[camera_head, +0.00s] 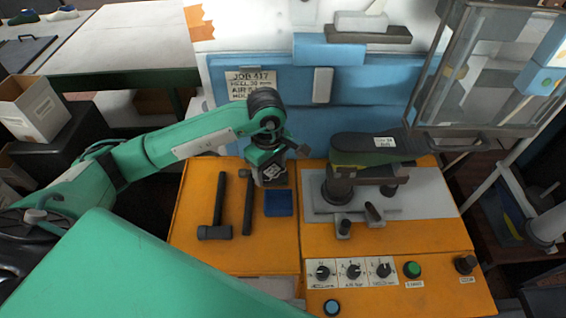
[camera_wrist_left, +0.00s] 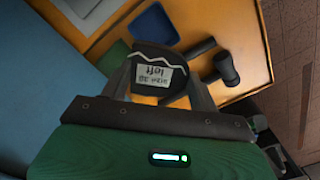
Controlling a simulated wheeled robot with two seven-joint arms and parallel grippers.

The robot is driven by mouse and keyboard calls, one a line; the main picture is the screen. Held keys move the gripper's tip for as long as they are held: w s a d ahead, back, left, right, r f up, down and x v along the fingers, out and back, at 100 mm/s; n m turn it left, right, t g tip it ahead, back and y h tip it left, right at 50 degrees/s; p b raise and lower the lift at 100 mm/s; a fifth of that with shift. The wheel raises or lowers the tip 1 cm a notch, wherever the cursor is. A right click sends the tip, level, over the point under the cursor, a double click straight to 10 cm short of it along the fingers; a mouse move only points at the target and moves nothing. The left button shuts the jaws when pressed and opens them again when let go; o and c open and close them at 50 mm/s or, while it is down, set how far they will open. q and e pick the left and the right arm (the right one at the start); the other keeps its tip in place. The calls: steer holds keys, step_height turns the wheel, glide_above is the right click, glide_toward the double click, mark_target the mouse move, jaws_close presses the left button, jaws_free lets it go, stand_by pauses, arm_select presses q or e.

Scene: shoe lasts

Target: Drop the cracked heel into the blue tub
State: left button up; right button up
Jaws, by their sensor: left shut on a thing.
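My left gripper (camera_head: 270,178) is shut on the cracked heel (camera_wrist_left: 158,72), a dark block with a white jagged line and a label. The heel is between the two fingers in the left wrist view; in the head view it is hard to make out against the gripper. The blue tub (camera_head: 278,204) is on the orange bench just in front of the gripper. It also shows in the left wrist view (camera_wrist_left: 153,24), beyond the heel and apart from it. My right gripper is not in view.
A hammer (camera_head: 214,232) and a dark bar-like tool (camera_head: 248,206) lie left of the blue tub. A green piece (camera_wrist_left: 113,57) shows beside the heel in the wrist view. Right is a press with a dark shoe form (camera_head: 358,150); dials and a green button (camera_head: 412,269) are in front.

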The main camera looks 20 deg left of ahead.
arm_select(q)
step_height(320, 180, down, 6)
steer(key=b, duration=0.2)
stand_by(0.4)
steer(key=shift+f, duration=0.1)
steer(key=o, duration=1.2)
steer(key=shift+c, duration=0.2)
step_height(320, 180, up, 12)
steer(key=r+b, duration=0.1)
steer(key=b, duration=0.2)
glide_above(270, 172)
steer(key=shift+f, duration=0.25)
steer(key=shift+r, duration=0.7)
steer(key=shift+s+f, duration=0.1)
steer(key=shift+s, duration=0.05)
